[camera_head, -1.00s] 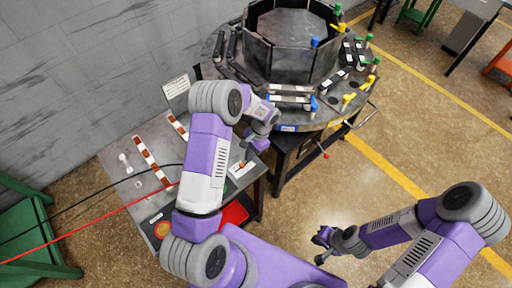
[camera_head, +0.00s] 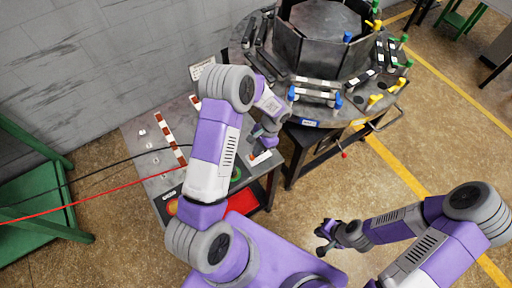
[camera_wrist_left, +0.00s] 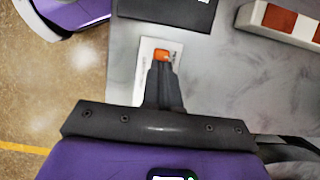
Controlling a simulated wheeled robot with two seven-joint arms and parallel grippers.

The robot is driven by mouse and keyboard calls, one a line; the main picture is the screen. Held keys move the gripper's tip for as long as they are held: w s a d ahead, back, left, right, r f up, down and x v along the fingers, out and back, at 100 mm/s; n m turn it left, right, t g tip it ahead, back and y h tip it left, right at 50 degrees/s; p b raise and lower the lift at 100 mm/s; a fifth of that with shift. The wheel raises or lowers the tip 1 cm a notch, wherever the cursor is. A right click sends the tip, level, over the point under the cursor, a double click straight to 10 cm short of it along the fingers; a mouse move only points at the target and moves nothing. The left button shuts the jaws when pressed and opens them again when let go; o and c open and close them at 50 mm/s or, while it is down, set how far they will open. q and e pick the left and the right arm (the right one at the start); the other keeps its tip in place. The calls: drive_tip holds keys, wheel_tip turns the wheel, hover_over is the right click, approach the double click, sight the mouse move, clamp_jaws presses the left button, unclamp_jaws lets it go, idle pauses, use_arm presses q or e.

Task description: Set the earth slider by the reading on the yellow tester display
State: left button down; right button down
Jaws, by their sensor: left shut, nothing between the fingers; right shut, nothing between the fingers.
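The slider shows as an orange knob (camera_wrist_left: 162,55) on a white plate (camera_wrist_left: 146,58) fixed to the grey bench, in the left wrist view. The plate also shows in the head view (camera_head: 260,158), partly behind my left gripper. My left gripper (camera_head: 264,143) is shut and empty. Its fingertips (camera_wrist_left: 161,68) are right at the knob; I cannot tell whether they touch it. My right gripper (camera_head: 325,236) is shut and empty, over open floor away from the bench. I cannot make out a yellow tester or any reading on a display.
The grey bench (camera_head: 142,128) carries red-and-white striped bars (camera_head: 170,138) and a dark flat box (camera_wrist_left: 170,10) near the plate. The round furnace table (camera_head: 385,101) with coloured handles stands behind. A black and a red cable (camera_head: 80,205) run left. Floor at right is free.

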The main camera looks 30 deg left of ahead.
use_arm(q)
drive_tip(key=shift+s+f, duration=0.1)
drive_tip(key=v, duration=0.7)
drive_tip(key=shift+w+r+p, duration=0.2)
drive_tip(key=shift+r+p, duration=0.1)
drive_tip(key=shift+r, duration=0.05)
drive_tip(key=shift+d, duration=0.1)
